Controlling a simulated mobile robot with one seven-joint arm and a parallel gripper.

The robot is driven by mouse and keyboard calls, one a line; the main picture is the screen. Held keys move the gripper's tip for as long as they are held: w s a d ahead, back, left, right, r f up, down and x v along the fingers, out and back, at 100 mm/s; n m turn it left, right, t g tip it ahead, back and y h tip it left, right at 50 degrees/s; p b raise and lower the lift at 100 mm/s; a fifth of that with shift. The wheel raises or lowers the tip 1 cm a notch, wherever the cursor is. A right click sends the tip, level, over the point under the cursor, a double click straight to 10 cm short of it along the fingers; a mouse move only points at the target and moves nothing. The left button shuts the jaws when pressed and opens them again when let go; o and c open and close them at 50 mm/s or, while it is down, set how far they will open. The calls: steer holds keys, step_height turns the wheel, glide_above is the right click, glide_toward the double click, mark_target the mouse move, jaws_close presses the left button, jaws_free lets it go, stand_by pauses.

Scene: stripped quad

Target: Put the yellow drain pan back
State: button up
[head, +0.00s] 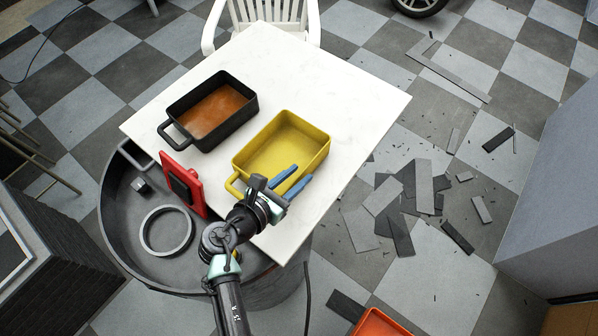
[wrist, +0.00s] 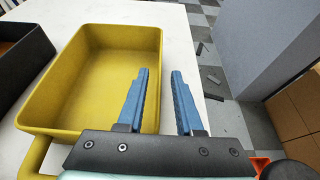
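The yellow drain pan (head: 269,158) stands upright on the white table (head: 330,60), right of a black pan. It is a rectangular tray with a loop handle at its near left corner, and it looks empty.
A black pan (head: 245,105) with brownish contents stands on the table's left. A red framed item (head: 181,184) stands at the table's left edge by a round grey tub (head: 125,220) holding a ring. Debris (head: 415,190) litters the floor at right. An orange container (head: 378,324) sits at bottom.

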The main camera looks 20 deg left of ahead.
steer(key=v, duration=1.1)
steer(key=w+d+r+m+t+y, duration=0.1)
steer(key=w+r+m, duration=0.55)
steer(key=r, duration=0.25)
steer(key=w+r+m+t+y, duration=0.1)
steer(key=w+r+m+y, duration=0.1)
steer(key=w+r+m, duration=0.5)
steer(key=w+d+r+m+t+y, duration=0.1)
steer(key=d+r+m+t, duration=0.15)
steer(key=r, duration=0.55)
steer(key=w+d+r+m+t, duration=0.15)
steer(key=r+m, duration=0.25)
steer(key=r, duration=0.5)
steer(key=s+d+r+m+t, duration=0.3)
steer(key=s+r+m, duration=0.1)
steer(key=r, duration=0.5)
steer(key=s+d+r+m+t, duration=0.2)
steer(key=s+d+r+m, duration=0.1)
steer(key=r, duration=0.6)
steer(key=s+d+r+m+t, duration=0.3)
steer(key=s+r+m, duration=0.1)
steer(key=r, duration=0.5)
steer(key=shift+s+d+r+m+t+y, duration=0.3)
steer(key=shift+s+d+r+m, duration=0.1)
steer(key=shift+s, duration=0.35)
steer(key=shift+f, duration=0.1)
steer(key=shift+d, duration=0.1)
